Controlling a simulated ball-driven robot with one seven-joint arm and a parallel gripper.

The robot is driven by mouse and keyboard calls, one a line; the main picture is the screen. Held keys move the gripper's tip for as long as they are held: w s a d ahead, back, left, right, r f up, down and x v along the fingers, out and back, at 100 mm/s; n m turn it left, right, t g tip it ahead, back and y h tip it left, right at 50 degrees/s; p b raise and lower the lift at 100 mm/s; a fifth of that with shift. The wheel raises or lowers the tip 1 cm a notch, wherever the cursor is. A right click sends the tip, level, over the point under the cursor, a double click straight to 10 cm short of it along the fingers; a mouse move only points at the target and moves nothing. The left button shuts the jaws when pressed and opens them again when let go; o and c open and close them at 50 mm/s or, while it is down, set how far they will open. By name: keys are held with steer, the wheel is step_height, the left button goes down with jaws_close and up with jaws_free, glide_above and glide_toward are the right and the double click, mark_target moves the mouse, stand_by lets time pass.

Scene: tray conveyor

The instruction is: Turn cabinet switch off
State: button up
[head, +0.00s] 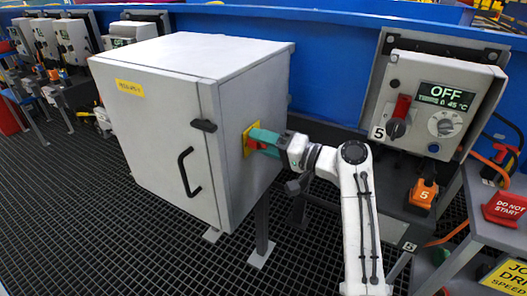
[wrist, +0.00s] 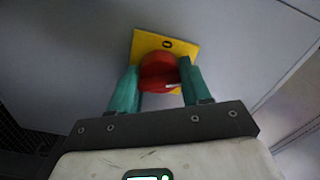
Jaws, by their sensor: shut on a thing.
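The grey cabinet (head: 160,150) stands on legs at the left, with its door closed and a black handle on the front. The cabinet switch is a red knob (wrist: 158,72) on a yellow plate (wrist: 188,47) on the cabinet's right side wall. A black "0" is on the plate above the knob in the wrist view. My gripper (head: 258,141) reaches the switch from the right, its teal fingers shut on the red knob from both sides. In the head view the fingers hide most of the knob. A pale mark on the knob points right in the wrist view.
A control box (head: 433,105) numbered 5 at the right reads "OFF". An orange lock-like piece (head: 423,193) and a red "DO NOT START" sign (head: 505,208) are below it. A blue wall (head: 335,65) runs behind. Dark grating floor (head: 100,220) is open in front.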

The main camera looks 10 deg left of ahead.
steer(key=n+b, duration=0.4)
steer(key=n, duration=0.1)
steer(key=n+b, duration=0.2)
steer(key=b, duration=0.1)
steer(key=shift+f, duration=0.4)
steer(key=n+b, duration=0.3)
steer(key=shift+n, duration=0.3)
steer(key=shift+r+n+b, duration=0.2)
steer(key=shift+n+b, duration=0.7)
steer(key=shift+n, duration=0.2)
steer(key=o, duration=1.1)
steer(key=shift+r, duration=0.15)
steer(key=shift+c, duration=0.2)
steer(key=p+v, duration=0.3)
steer(key=v, duration=0.7)
steer(key=shift+d, duration=0.4)
steer(key=shift+s, duration=0.1)
